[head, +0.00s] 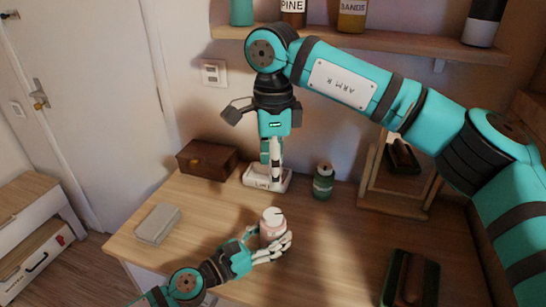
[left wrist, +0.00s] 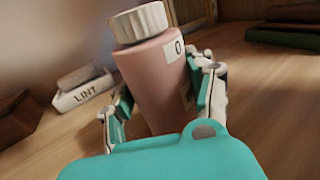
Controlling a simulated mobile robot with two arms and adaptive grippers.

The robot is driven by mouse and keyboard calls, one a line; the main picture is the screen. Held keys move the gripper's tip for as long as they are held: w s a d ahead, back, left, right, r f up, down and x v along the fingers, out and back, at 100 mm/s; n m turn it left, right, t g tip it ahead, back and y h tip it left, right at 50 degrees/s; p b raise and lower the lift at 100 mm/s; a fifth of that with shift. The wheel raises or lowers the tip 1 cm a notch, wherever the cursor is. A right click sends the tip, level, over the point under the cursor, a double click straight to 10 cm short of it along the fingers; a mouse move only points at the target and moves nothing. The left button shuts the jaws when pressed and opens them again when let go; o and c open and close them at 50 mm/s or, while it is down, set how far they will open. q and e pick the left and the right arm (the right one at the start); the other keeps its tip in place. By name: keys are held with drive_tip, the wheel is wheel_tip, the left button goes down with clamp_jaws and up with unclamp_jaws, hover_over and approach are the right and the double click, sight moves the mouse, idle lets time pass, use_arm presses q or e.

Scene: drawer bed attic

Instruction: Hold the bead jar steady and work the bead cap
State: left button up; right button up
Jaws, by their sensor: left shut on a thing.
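The bead jar (head: 272,229) is a pink bottle standing on the wooden desk. It shows large in the left wrist view (left wrist: 160,80), tilted in that picture. The bead cap (head: 271,214) is white and ribbed and sits on the jar's neck; it also shows in the left wrist view (left wrist: 139,23). My left gripper (head: 277,247) is shut on the jar's body, with a finger on each side (left wrist: 160,105). My right gripper (head: 271,160) points down over the white tray behind the jar, apart from the cap. Its fingers are seen edge-on, so their opening is unclear.
A white tray marked LINT (head: 266,180) stands at the desk's back, between a brown box (head: 207,159) and a green jar (head: 323,182). A grey block (head: 157,223) lies left. A framed stand (head: 398,190) and a dark item (head: 410,280) are right. A shelf (head: 370,43) hangs above.

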use_arm(q)
drive_tip(key=o, duration=1.3)
drive_tip(key=shift+o, duration=0.2)
